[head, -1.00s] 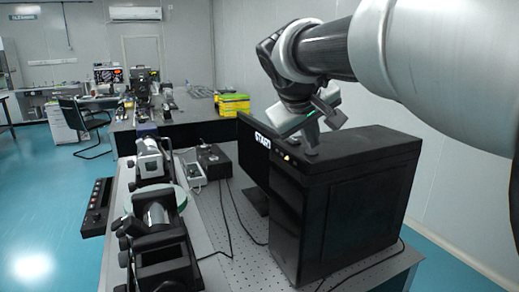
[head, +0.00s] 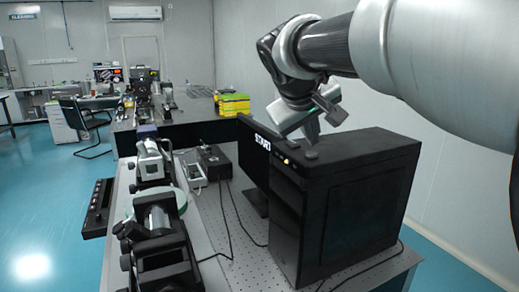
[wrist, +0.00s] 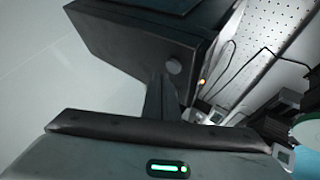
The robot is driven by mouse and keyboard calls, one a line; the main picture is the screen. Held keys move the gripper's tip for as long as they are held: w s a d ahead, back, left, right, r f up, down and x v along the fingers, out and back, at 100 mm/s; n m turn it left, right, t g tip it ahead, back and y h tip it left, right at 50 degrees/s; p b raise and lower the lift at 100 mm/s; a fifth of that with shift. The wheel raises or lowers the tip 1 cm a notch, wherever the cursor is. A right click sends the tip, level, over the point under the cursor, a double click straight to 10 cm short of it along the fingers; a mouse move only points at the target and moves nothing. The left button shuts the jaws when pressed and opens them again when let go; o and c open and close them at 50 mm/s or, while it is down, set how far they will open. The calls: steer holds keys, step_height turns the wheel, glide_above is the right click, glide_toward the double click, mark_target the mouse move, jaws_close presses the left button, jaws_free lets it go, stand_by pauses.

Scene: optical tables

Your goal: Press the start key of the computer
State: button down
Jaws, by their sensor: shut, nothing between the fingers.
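My gripper (head: 312,139) is shut and empty, pointing down just above the key with a small gap. In the wrist view its fingers (wrist: 162,98) reach up toward the key, their tips just beside it in the picture.
A small orange light (head: 286,160) glows on the tower's front edge. A dark monitor (head: 252,165) stands left of the tower. Optical instruments (head: 160,230) and cables occupy the table's left side. The wall is close on the right.

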step_height(320, 180, up, 5)
steer(key=p, duration=0.4)
stand_by(1.0)
steer(key=y+p, duration=0.1)
steer(key=p, duration=0.3)
glide_toward(310, 155)
steer(key=w+d+r, duration=0.1)
steer(key=r, duration=0.1)
steer(key=s+d+f+m+g+y+p, duration=0.1)
steer(key=s+f, duration=0.4)
steer(key=s, duration=0.5)
steer(key=s+d+f+m+g+y+p, duration=0.1)
steer(key=s+f, duration=0.4)
steer(key=s, duration=0.5)
steer(key=shift+s+f+m+g+y+p, duration=0.15)
steer(key=shift+m+g+y+p, duration=0.15)
steer(key=shift+m+y+p, duration=0.45)
